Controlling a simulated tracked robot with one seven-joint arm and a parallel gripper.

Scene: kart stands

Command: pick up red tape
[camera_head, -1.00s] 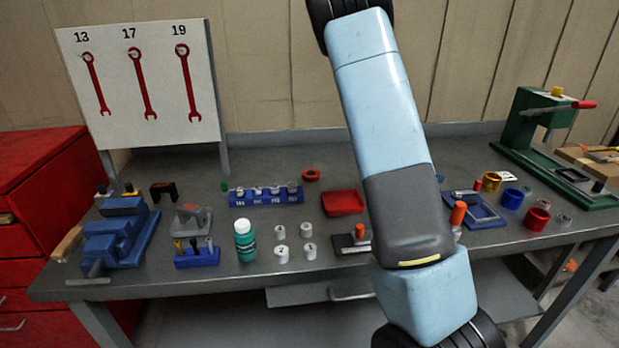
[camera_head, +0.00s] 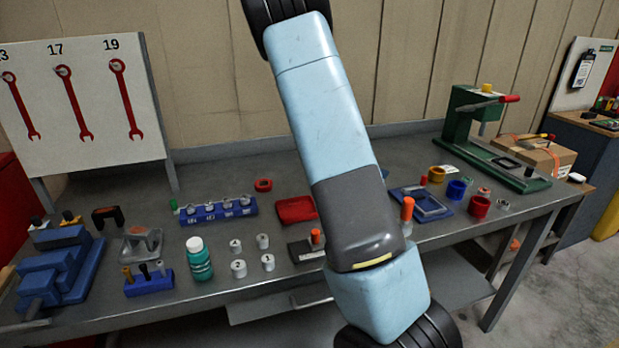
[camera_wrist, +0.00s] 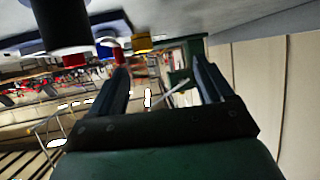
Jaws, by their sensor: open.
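A red tape roll (camera_head: 479,206) stands on the right part of the grey workbench (camera_head: 330,240), beside a blue roll (camera_head: 456,190) and near a yellow roll (camera_head: 437,174). A smaller red ring (camera_head: 263,185) lies farther left, behind the red tray. My gripper (camera_wrist: 160,66) is open and empty in the wrist view, apart from the rolls. That view is tilted over; the yellow roll (camera_wrist: 142,42) and blue roll (camera_wrist: 103,48) show beyond the fingers. The head view does not show my gripper.
A blue tray (camera_head: 420,203) with an orange-handled tool beside it lies left of the rolls. A green press (camera_head: 490,140) and cardboard box (camera_head: 535,155) stand behind them. A turquoise bottle (camera_head: 199,262) and white numbered cylinders (camera_head: 262,242) are left of my arm.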

